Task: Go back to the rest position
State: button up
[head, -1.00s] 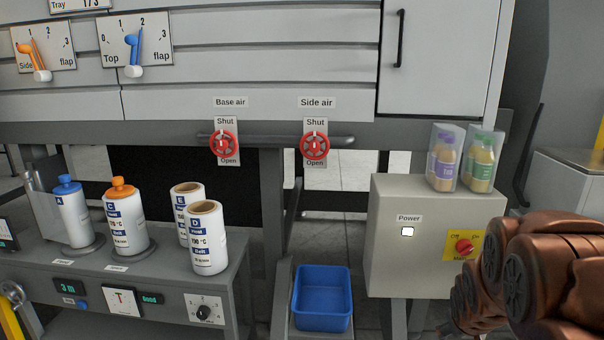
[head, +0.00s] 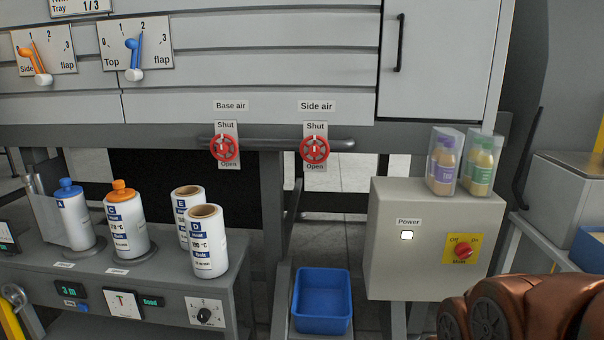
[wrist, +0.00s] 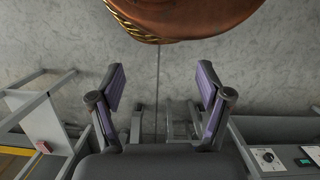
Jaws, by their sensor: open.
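My gripper (wrist: 162,98) shows in the wrist view with its two purple-padded fingers wide apart and nothing between them. Beyond the fingers lies the grey floor. In the head view the gripper itself is out of frame; only my copper-coloured arm (head: 530,310) shows at the bottom right corner, below the grey power box (head: 400,265).
The power box carries a red main switch (head: 463,251) and two packaged bottles on top. Two red valve wheels, base air (head: 224,148) and side air (head: 314,149), sit on a pipe. A blue bin (head: 322,300) stands low at centre. Several containers stand on the left bench (head: 150,285).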

notch_tip(320, 180, up, 22)
jog(key=s+p, duration=0.1)
jog(key=p, duration=1.8)
jog(key=shift+f+t, duration=0.15)
jog(key=shift+t, duration=0.25)
jog(key=shift+s, duration=0.1)
